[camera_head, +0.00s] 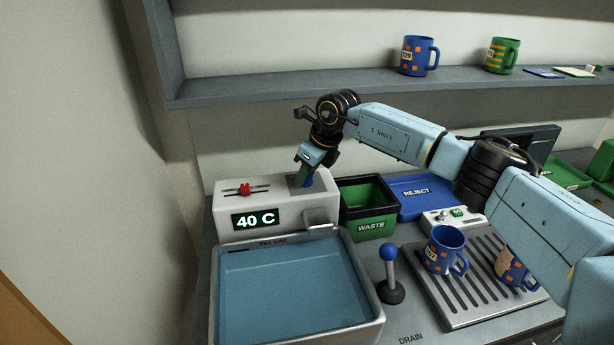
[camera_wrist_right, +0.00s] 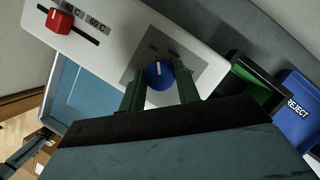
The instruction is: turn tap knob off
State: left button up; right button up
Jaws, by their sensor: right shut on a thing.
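The tap knob is blue with a white pointer line and shows best in the right wrist view (camera_wrist_right: 155,77), on a grey plate on top of the white tap unit (camera_head: 282,203). In the head view my right gripper (camera_head: 306,173) points down at the unit's right end and mostly hides the knob.
A red slider (camera_head: 245,189) and a "40 C" display (camera_head: 255,219) are on the unit. A metal spout (camera_head: 320,218) overhangs the water basin (camera_head: 372,315). A green waste bin (camera_head: 367,226), blue reject tray (camera_head: 424,211) and blue-topped lever (camera_head: 389,254) stand to the right.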

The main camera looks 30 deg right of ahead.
jog(key=shift+n+g+y+b, duration=0.3)
jog(key=shift+n+y, duration=0.1)
jog(key=shift+n, duration=0.7)
jog(key=o, duration=1)
jog(key=v, duration=1.3)
jog(key=shift+d+r+b, duration=0.15)
jog(key=shift+r+b, duration=0.05)
jog(key=shift+b, duration=0.15)
